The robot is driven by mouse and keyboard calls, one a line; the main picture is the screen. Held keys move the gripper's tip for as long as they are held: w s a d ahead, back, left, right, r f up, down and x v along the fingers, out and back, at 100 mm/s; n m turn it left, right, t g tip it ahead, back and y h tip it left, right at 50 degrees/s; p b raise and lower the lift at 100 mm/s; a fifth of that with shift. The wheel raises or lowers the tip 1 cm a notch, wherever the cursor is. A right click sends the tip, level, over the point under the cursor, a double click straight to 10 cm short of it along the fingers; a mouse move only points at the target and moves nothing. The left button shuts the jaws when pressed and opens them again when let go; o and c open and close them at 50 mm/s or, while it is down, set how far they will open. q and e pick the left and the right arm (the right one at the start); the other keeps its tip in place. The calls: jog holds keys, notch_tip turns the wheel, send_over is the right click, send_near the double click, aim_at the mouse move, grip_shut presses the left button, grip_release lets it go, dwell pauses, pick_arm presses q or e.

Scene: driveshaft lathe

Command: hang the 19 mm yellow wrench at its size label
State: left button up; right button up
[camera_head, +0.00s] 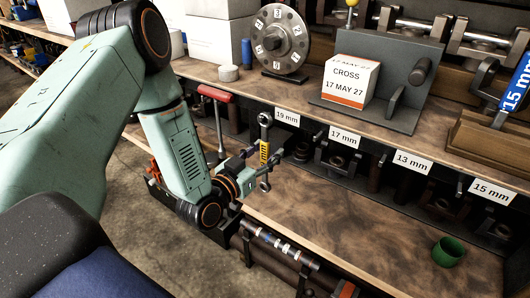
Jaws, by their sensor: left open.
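The yellow wrench (264,151) is upright at the front of the shelf edge, its upper ring just left of the 19 mm label (287,117). I cannot tell whether the ring is around a peg. My left gripper (256,171) is open at the wrench's lower part, with its fingers close around or beside the shank. Contact between the fingers and the wrench is too small to tell. My right gripper is not in view.
Labels for 17 mm (345,138), 13 mm (413,162) and 15 mm (491,191) run along the shelf edge to the right. A red-handled tool (214,93) hangs to the left. A green cup (448,251) stands on the lower board, which is otherwise largely clear.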

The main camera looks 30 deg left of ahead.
pick_arm(q)
jog(key=s+a, duration=0.1)
jog(key=s, duration=1.1)
dwell(0.4)
